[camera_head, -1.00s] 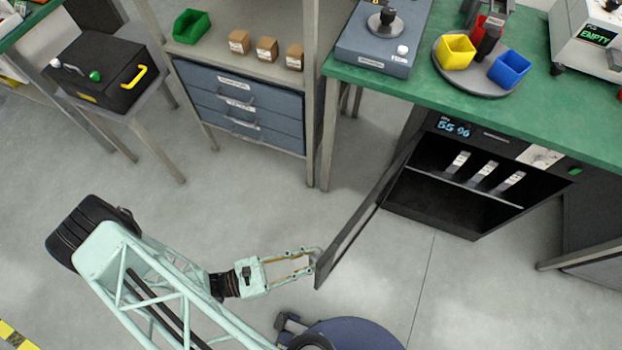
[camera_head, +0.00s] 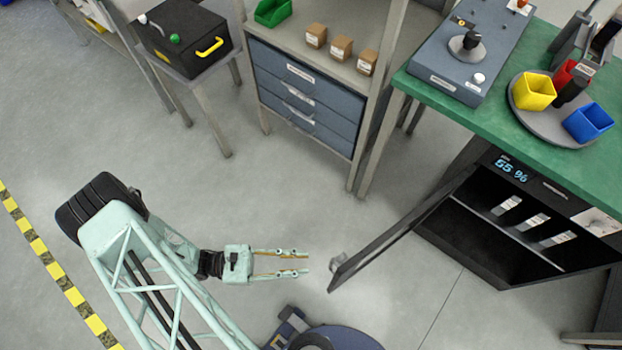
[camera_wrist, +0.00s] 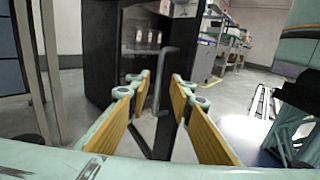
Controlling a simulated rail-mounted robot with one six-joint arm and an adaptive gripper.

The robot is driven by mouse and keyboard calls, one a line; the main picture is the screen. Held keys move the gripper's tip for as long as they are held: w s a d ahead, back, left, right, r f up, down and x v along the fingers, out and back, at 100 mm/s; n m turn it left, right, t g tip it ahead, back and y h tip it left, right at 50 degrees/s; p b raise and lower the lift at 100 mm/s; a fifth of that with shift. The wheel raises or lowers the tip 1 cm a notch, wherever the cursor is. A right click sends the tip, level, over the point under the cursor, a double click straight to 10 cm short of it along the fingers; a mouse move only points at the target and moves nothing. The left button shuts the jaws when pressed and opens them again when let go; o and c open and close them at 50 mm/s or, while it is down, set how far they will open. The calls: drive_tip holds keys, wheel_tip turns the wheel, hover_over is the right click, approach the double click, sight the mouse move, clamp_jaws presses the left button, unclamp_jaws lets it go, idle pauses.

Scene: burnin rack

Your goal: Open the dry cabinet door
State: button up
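The door handle (camera_head: 338,264) is at the free edge. My gripper (camera_head: 308,262) is open and empty, just left of the handle and apart from it in the head view. In the wrist view the grey bar handle (camera_wrist: 165,80) shows ahead, in line with the gap between the two fingers (camera_wrist: 158,100).
Labelled items (camera_head: 532,222) sit on the cabinet's shelf. The green bench (camera_head: 500,118) carries a tray with yellow, red and blue bins. A blue drawer unit (camera_head: 305,105) and a black case (camera_head: 185,45) stand behind.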

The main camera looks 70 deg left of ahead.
drive_tip(key=shift+s+a, duration=0.15)
drive_tip(key=shift+s, duration=0.55)
drive_tip(key=shift+r, duration=0.1)
idle(0.4)
